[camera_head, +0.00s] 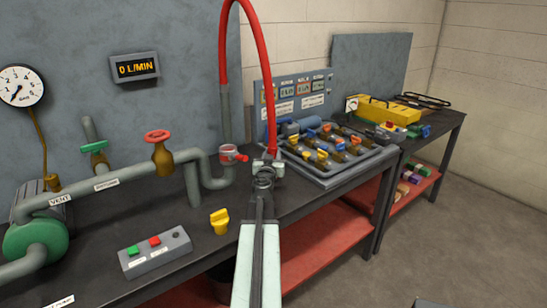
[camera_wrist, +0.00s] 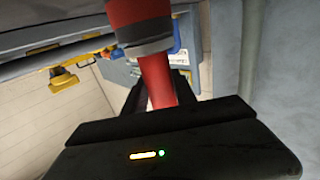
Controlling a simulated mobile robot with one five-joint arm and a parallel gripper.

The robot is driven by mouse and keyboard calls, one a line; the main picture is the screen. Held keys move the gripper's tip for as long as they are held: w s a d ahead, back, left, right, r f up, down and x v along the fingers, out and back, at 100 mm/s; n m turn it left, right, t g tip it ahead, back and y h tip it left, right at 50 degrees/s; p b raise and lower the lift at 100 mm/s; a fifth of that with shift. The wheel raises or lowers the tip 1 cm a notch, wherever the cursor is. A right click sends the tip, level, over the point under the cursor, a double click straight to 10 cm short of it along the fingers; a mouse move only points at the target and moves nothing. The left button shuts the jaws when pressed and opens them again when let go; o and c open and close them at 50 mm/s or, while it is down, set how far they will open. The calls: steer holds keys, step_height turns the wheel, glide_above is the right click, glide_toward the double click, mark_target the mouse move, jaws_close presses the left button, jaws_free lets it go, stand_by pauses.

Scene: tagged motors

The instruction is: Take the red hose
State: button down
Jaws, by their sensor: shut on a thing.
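The red hose (camera_head: 264,50) arches up from the upright grey pipe behind the bench and comes down on the right to my gripper. My gripper (camera_head: 268,163) is above the bench, shut on the lower part of the hose. In the wrist view the red hose (camera_wrist: 155,78) runs between the two dark fingers, with a grey collar (camera_wrist: 147,48) and a thicker red part (camera_wrist: 138,12) beyond. The fingertips are partly hidden behind the hose and the gripper body. A red fitting (camera_head: 233,154) on the pipework is left of my gripper.
A tray (camera_head: 345,173) of small coloured valves stands close on the right, before a labelled panel (camera_head: 318,96). Red-handled (camera_head: 158,143) and green-handled valves (camera_head: 93,150) rise at left. A yellow valve (camera_head: 220,221) and button box (camera_head: 155,252) are at the front.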

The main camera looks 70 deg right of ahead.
step_height(320, 180, up, 18)
steer(key=p, duration=1.7)
steer(key=shift+f, duration=0.2)
steer(key=shift+s, duration=0.15)
